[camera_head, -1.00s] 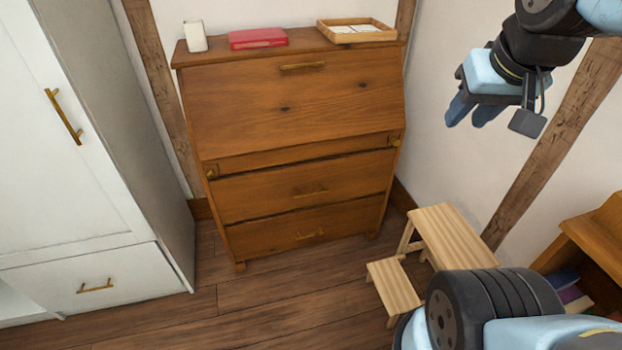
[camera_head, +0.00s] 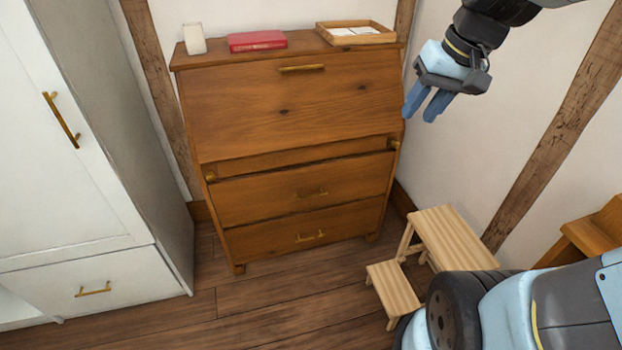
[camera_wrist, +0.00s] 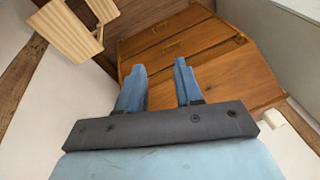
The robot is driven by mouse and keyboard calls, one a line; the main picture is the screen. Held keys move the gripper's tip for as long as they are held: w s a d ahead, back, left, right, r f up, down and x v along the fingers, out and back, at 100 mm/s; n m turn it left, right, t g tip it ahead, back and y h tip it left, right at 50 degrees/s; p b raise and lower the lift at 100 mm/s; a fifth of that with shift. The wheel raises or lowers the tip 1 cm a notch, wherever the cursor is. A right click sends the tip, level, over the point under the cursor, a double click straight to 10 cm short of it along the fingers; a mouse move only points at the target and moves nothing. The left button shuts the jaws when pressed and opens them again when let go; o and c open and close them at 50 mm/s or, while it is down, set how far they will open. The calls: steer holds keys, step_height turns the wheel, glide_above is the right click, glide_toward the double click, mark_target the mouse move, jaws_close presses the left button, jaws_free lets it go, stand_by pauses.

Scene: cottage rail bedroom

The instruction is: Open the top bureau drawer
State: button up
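The wooden bureau (camera_head: 290,108) stands against the wall, its sloped front closed with a brass handle (camera_head: 302,68) near its upper edge. Below it are two drawers, both shut: the top drawer (camera_head: 260,197) with a brass handle (camera_head: 310,193), and the lower drawer (camera_head: 270,238) with its handle (camera_head: 310,237). My gripper (camera_head: 425,114) is in the air to the right of the bureau, its blue fingers apart with nothing between them. In the wrist view the open fingers (camera_wrist: 160,78) point toward the bureau (camera_wrist: 215,75), whose drawer handles show beyond them.
A wooden step stool (camera_head: 445,240) stands on the floor right of the bureau. A white wardrobe (camera_head: 60,170) is at the left. A white candle-like object (camera_head: 194,39), a red book (camera_head: 257,41) and a tray (camera_head: 355,38) sit on the bureau. Floor before it is clear.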

mark_target(311, 196)
steer(key=w+a+f+m+g+y, duration=0.1)
steer(key=w+a+f+y, duration=0.2)
steer(key=w+f, duration=0.55)
steer(key=w+a+f+g+y, duration=0.1)
steer(key=w+a+f+y, duration=0.25)
steer(key=w+f, duration=0.5)
steer(key=w+a+f+m+g+y, duration=0.1)
steer(key=w+a+f+y, duration=0.25)
steer(key=w+f, duration=0.45)
steer(key=w+d+f+m+t+y, duration=0.1)
steer(key=w+f+m+t, duration=0.15)
steer(key=f, duration=0.95)
steer(key=w+f+m+t, duration=0.2)
steer(key=f+t, duration=0.1)
steer(key=f, duration=0.8)
steer(key=w+d+f+m+t+y, duration=0.1)
steer(key=w+f+m+t, duration=0.15)
steer(key=f, duration=0.95)
steer(key=shift+n, duration=0.5)
steer(key=x, duration=1.3)
steer(key=shift+a+r, duration=0.1)
steer(key=shift+r, duration=0.05)
jaws_close()
